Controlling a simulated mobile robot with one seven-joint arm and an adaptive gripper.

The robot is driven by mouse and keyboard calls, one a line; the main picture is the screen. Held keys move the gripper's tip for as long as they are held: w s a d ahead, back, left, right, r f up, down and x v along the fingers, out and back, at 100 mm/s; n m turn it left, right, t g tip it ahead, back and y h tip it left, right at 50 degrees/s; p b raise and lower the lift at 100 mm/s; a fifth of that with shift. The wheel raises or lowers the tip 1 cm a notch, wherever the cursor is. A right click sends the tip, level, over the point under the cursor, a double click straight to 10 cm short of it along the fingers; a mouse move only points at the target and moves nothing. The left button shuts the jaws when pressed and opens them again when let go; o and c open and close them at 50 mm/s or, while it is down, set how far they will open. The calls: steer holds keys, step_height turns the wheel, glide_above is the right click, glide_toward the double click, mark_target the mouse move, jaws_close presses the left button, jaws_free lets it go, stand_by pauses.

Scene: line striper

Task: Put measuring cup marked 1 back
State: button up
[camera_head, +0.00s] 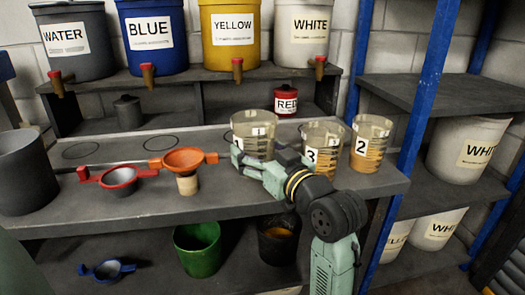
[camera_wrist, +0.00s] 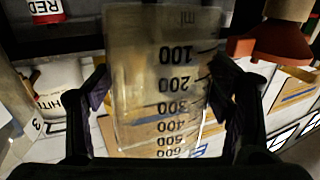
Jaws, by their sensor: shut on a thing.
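The clear measuring cup marked 1 (camera_head: 254,130) is upright above the workbench, left of the other cups. My gripper (camera_head: 255,165) is shut on its sides, from the front. In the wrist view the cup (camera_wrist: 165,75) stands between the two dark fingers (camera_wrist: 163,100), its scale upside down. A little liquid or tint shows low in it. I cannot tell whether its base touches the bench. The cup marked 3 (camera_head: 320,148) and the cup marked 2 (camera_head: 370,145) stand to the right, holding orange-brown content; my arm partly covers cup 3.
The workbench (camera_head: 130,203) bears two drawn circles (camera_head: 155,144), a red funnel (camera_head: 119,179) and an orange funnel (camera_head: 184,162). A red can (camera_head: 286,98) stands behind. Labelled buckets with taps line the back shelf. A blue post (camera_head: 420,110) rises at right.

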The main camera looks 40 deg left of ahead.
steer(key=shift+w+a, duration=0.25)
steer(key=shift+w, duration=0.5)
steer(key=shift+w+a+f+p, duration=0.1)
steer(key=shift+w+f+p, duration=0.15)
steer(key=shift+f, duration=0.4)
steer(key=shift+w+f+p, duration=0.15)
steer(key=shift+f+p, duration=0.05)
steer(key=shift+f, duration=0.9)
steer(key=shift+f, duration=0.25)
steer(key=o, duration=1.5)
steer(key=shift+r, duration=0.1)
